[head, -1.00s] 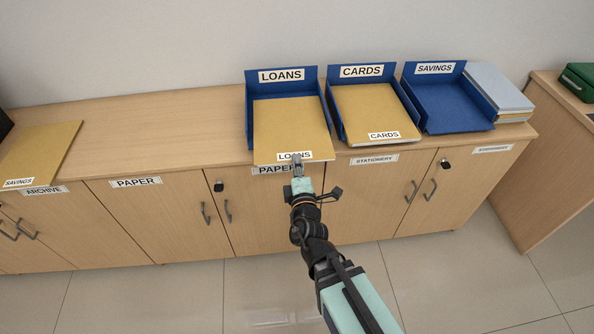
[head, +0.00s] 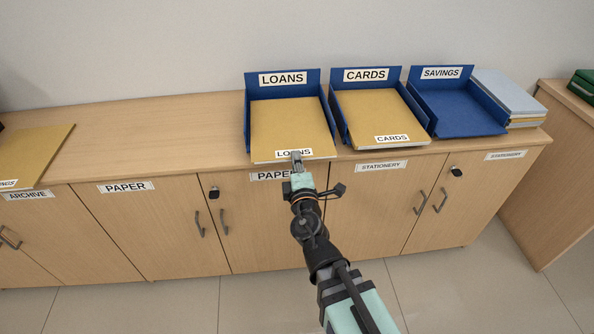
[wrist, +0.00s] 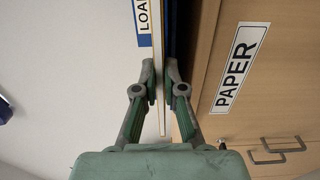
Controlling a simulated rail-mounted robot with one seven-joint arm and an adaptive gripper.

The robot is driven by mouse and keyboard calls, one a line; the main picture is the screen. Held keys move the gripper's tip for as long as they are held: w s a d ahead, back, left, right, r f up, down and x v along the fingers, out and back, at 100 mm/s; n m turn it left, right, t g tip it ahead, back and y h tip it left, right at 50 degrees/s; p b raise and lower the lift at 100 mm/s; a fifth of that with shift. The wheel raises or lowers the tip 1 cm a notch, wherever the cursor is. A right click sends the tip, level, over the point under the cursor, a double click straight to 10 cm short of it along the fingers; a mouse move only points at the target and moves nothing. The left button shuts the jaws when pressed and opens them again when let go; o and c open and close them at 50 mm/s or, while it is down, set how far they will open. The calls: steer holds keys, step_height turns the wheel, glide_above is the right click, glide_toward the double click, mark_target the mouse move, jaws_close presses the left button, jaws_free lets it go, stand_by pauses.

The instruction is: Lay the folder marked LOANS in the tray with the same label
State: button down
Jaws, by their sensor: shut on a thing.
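The tan LOANS folder (head: 290,120) lies flat within the sides of the blue LOANS tray (head: 248,115), its front edge by the counter's front. The tray's label (head: 283,78) stands on its raised back panel. My gripper (head: 296,156) is shut on the folder's front edge, near its white label. In the wrist view my gripper (wrist: 161,90) has a finger on each side of the folder (wrist: 161,115), seen edge-on. Whether the folder rests fully on the tray floor cannot be told.
Right of it, the CARDS tray (head: 337,115) holds a tan CARDS folder (head: 380,112). The SAVINGS tray (head: 455,115) is empty, with stacked folders (head: 510,90) beside it. Another tan folder (head: 35,150) lies at far left. The counter (head: 160,130) between is clear. Cabinet doors are below.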

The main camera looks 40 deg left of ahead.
mark_target(293, 148)
steer(key=shift+w+a+b, duration=0.2)
steer(key=shift+a+b, duration=0.1)
steer(key=shift+b, duration=0.3)
steer(key=shift+p+x, duration=0.4)
steer(key=shift+x, duration=0.7)
steer(key=shift+f+b, duration=0.3)
steer(key=shift+b, duration=0.2)
steer(key=c, duration=1.2)
jaws_free()
